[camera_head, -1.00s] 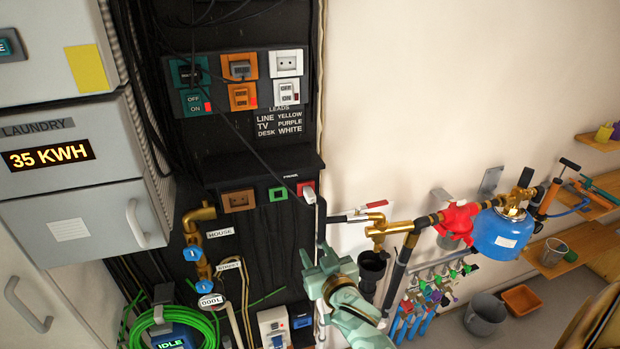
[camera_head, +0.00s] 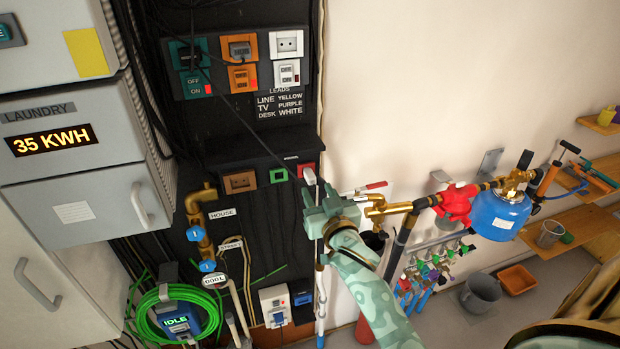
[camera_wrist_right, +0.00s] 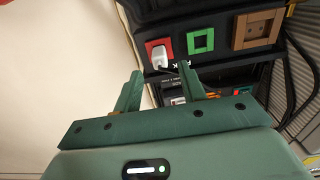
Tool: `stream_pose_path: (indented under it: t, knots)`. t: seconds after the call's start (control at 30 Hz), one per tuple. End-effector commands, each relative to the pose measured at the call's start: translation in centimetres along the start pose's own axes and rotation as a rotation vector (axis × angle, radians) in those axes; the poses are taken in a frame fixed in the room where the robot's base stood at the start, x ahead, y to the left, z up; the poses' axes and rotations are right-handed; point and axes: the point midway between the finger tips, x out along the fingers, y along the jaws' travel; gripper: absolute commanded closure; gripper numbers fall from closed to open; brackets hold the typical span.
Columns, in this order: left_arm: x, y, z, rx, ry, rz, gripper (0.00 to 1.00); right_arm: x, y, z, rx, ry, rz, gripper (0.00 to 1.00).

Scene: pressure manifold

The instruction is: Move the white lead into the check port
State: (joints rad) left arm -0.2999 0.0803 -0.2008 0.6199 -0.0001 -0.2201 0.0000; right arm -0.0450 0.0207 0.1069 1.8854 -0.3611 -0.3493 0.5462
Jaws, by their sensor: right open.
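The white lead's plug (camera_head: 309,176) sits in the red-framed port (camera_head: 304,167) at the right end of the lower dark panel. In the right wrist view the white plug (camera_wrist_right: 161,57) stands just beyond the fingertips. My right gripper (camera_head: 314,196) is just below the plug. In the wrist view its fingers (camera_wrist_right: 157,82) are apart with nothing held between them. A green-framed port (camera_head: 278,175) and a brown socket (camera_head: 239,182) are left of the red one. I cannot tell which port is the check port. My left gripper is not in view.
An upper panel holds teal, orange and white sockets (camera_head: 286,44) above a leads label (camera_head: 280,105). Brass pipework with a red-handled valve (camera_head: 376,185) is close right of my gripper. Dark cables hang across the panels. The wall at upper right is clear.

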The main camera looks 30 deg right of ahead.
Motion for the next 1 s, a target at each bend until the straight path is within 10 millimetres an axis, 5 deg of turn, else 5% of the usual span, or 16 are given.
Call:
stream_pose_path:
  t: [0.43, 1.0]
  knots:
    - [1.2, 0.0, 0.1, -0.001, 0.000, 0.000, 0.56, 5.6, 0.0, 0.0, 0.000, 0.001, 0.000, 0.59]
    - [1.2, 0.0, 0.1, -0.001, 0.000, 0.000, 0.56, 6.3, 0.0, 0.0, -0.001, 0.000, 0.000, 0.59]
